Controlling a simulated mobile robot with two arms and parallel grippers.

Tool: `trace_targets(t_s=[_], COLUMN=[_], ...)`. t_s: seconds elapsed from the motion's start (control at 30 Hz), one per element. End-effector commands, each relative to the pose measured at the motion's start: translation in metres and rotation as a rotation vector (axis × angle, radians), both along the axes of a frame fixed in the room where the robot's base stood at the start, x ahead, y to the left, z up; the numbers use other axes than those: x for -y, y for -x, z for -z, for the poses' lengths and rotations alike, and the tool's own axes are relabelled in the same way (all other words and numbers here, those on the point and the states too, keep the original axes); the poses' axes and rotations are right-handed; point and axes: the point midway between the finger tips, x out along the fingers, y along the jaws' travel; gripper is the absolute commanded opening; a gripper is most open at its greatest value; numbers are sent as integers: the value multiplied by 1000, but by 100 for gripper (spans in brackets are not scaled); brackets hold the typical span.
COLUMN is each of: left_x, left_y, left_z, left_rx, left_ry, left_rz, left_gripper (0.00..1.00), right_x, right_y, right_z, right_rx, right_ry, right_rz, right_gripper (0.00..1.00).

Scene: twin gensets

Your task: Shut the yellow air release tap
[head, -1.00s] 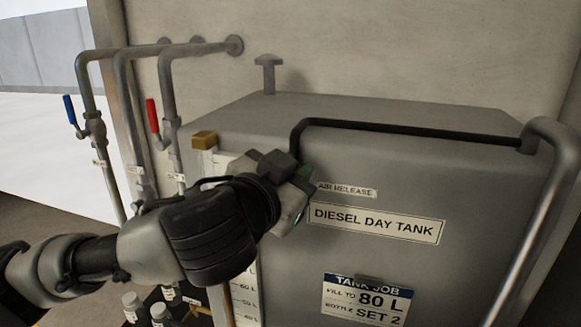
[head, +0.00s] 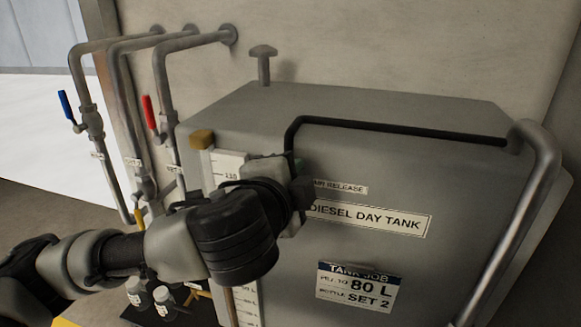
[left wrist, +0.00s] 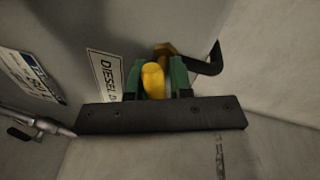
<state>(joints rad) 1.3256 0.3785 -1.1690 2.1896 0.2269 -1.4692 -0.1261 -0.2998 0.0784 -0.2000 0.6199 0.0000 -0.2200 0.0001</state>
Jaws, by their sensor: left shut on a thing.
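The yellow air release tap handle (left wrist: 153,80) shows in the left wrist view between the green fingertips of my left gripper (left wrist: 158,78), which is shut on it. A brass-coloured part (left wrist: 164,49) shows just behind the handle. In the head view my left gripper (head: 298,170) is against the tank front, beside the AIR RELEASE label (head: 341,187). There the tap is hidden behind the gripper and wrist, so the handle's angle to its body cannot be told. My right gripper is not in view.
The grey diesel day tank (head: 450,155) has a black rail (head: 400,130) above the gripper and a thick grey pipe (head: 525,200) at its right. Pipes with a blue lever (head: 66,105) and a red lever (head: 149,112) stand left. Bottles (head: 162,296) stand below the arm.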

Motion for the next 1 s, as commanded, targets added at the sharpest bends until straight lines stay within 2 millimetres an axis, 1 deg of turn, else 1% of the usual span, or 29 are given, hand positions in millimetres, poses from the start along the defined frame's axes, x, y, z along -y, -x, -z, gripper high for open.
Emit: trace_targets(t_s=[0.03, 0.2, 0.4, 0.67, 1.0], left_x=[2, 2, 1, 1, 1], left_y=[1, 1, 1, 1, 1], left_z=[4, 7, 9, 11, 11], left_rx=[-2, 32, 59, 73, 74], left_ry=[-41, -150, -236, -283, -287], left_rz=[5, 6, 5, 5, 3], left_gripper=[0, 0, 0, 0, 0], right_x=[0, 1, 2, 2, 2], right_y=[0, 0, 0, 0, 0], right_z=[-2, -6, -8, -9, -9], right_rx=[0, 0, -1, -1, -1], right_ry=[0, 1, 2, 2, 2], right_rz=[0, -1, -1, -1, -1], right_gripper=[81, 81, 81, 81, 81])
